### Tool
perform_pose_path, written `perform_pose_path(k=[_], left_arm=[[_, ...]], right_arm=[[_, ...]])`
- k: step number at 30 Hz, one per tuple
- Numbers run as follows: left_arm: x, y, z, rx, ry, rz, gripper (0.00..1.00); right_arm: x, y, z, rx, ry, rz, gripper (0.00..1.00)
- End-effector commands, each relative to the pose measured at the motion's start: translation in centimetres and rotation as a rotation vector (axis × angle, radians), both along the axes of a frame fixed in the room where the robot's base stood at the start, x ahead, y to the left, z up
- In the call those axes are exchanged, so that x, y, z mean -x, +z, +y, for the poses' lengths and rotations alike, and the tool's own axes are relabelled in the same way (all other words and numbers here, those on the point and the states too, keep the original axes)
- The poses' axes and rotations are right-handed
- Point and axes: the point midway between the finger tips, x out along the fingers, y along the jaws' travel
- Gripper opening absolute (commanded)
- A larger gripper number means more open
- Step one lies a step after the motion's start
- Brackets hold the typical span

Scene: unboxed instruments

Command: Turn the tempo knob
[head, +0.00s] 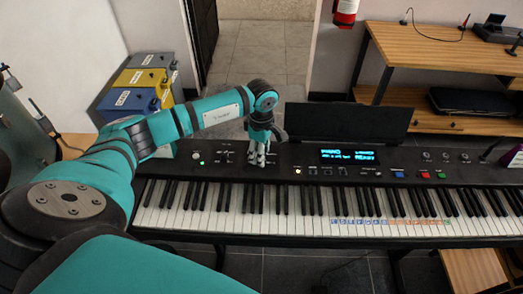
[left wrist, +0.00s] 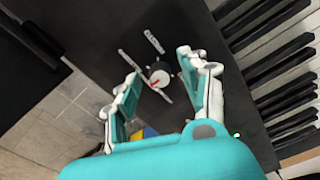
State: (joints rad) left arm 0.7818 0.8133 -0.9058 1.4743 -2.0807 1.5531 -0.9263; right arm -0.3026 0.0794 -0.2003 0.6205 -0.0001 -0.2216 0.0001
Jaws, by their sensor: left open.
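The keyboard (head: 300,205) stands on a stand across the head view. My left gripper (head: 258,158) points down over the left part of its control panel, just behind the keys. In the left wrist view the tempo knob (left wrist: 160,74) is a small round dark knob with a pale rim and a red mark, on the black panel. My left gripper (left wrist: 162,76) is open, with one finger on each side of the knob in that view. I cannot tell whether the fingers touch it. In the head view my gripper hides the knob. My right gripper is not in view.
A lit display (head: 347,156) and several buttons and knobs are on the panel to the right. A dark music rest (head: 346,122) rises behind the panel. Yellow and blue cases (head: 140,78) stand at the back left; a wooden shelf (head: 440,48) is at the back right.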

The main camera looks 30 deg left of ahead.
Motion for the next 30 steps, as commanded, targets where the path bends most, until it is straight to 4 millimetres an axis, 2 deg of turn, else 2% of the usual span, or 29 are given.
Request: perform_pose_path(k=[3, 7, 17, 30], left_arm=[[0.0, -0.1, 0.0, 0.000, 0.000, 0.000, 0.45], [0.0, -0.1, 0.0, 0.000, 0.000, 0.000, 0.43], [0.0, 0.0, 0.0, 0.000, 0.000, -0.001, 0.00], [-0.1, -0.1, 0.1, -0.001, 0.064, -0.002, 0.00]], right_arm=[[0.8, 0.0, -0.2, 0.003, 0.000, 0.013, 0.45], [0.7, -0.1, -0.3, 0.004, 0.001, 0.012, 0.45], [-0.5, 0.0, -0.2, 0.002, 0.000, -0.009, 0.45], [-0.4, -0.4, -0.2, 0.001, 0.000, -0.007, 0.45]])
